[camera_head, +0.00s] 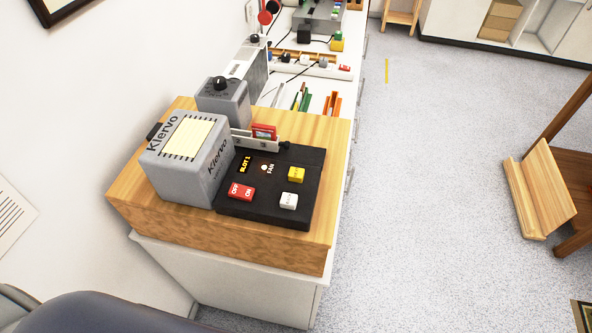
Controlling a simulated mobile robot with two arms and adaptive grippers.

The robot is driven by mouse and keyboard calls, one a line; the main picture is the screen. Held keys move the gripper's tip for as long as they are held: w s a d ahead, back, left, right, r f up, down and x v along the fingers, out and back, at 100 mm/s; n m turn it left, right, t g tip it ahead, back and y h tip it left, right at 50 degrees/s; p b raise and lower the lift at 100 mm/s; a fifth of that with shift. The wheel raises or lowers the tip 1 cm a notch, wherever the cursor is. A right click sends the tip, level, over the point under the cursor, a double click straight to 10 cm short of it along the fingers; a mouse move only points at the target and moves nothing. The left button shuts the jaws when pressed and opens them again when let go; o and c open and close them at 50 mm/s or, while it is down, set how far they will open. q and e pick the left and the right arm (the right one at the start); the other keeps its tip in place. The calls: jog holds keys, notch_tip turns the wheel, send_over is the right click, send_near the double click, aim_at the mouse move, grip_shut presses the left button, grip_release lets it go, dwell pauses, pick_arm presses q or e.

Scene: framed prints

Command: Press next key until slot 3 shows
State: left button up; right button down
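A grey box marked "Klervo" (187,160) with a lit cream top panel sits on a wooden block. A black control panel (262,222) is joined to its right side. Its small display (245,164) reads "SLOT 1" in yellow. A "FAN" mark is beside the display. The panel carries a red OFF/ON rocker (241,192), a yellow key (296,174) and a white key (289,201). The lettering on the yellow and white keys is too small to read, so I cannot tell which is the next key. Neither of my grippers is in view.
The wooden block (300,255) stands on a white cabinet along the wall. Behind the box are a grey device with a black knob (224,100), a power strip (312,68) and cables. The grey floor (430,200) right of the cabinet is clear up to a wooden stand (541,190).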

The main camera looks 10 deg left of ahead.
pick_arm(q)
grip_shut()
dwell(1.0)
